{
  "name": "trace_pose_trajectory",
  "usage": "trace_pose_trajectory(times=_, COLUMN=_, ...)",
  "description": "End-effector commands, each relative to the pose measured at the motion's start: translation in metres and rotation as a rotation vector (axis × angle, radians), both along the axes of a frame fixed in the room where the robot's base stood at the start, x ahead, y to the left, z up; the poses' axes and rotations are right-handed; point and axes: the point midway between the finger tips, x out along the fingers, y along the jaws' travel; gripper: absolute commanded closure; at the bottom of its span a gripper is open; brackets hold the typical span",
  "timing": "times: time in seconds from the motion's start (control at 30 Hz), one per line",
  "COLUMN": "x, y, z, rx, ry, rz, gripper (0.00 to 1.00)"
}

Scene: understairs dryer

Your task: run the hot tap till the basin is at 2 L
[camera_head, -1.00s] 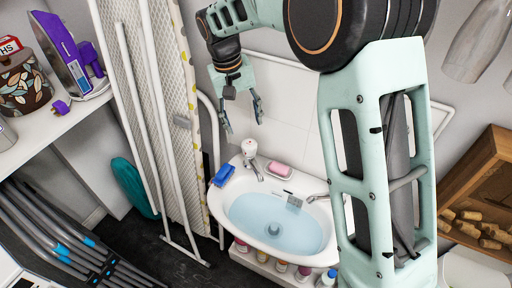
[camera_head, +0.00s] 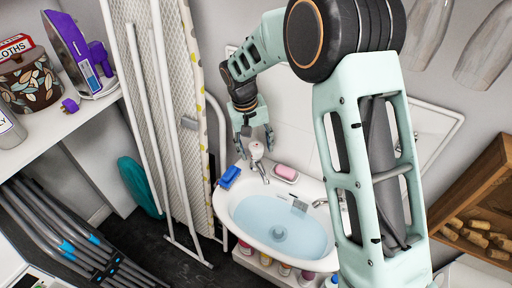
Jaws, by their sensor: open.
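The white basin (camera_head: 222,207) holds pale blue water (camera_head: 262,218). A small grey plate (camera_head: 299,206) is on its back inner wall; any marks on it are too small to read. The left tap (camera_head: 257,153) has a white head with a red mark and a chrome spout pointing over the basin. I cannot see whether water runs from it. The other tap (camera_head: 321,203) is at the right, mostly hidden behind my arm. My gripper (camera_head: 257,146) is open and empty, pointing down, its fingers on either side of the left tap's head in this view. I cannot tell whether they touch it.
A blue sponge (camera_head: 229,176) and a pink soap (camera_head: 286,172) lie on the basin's back rim. An ironing board (camera_head: 178,90) leans at the left. Several bottles (camera_head: 283,268) stand below the basin. A wooden crate with corks (camera_head: 478,232) is at the right.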

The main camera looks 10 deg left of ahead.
Motion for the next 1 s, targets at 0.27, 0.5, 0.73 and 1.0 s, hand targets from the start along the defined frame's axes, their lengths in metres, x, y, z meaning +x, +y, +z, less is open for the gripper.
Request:
trace_pose_trajectory(times=0.27, x=-0.0002, y=0.0001, z=0.0003, rx=0.0, ry=0.0, rz=0.0, gripper=0.67)
trace_pose_trajectory(times=0.5, x=-0.0002, y=0.0002, z=0.0005, rx=0.0, ry=0.0, rz=0.001, gripper=0.9)
trace_pose_trajectory(times=0.73, x=-0.0001, y=-0.0004, z=-0.0002, rx=0.0, ry=0.0, rz=0.121, gripper=0.9)
trace_pose_trajectory(times=1.0, x=-0.0001, y=-0.0002, z=0.0004, rx=0.0, ry=0.0, rz=0.298, gripper=0.9)
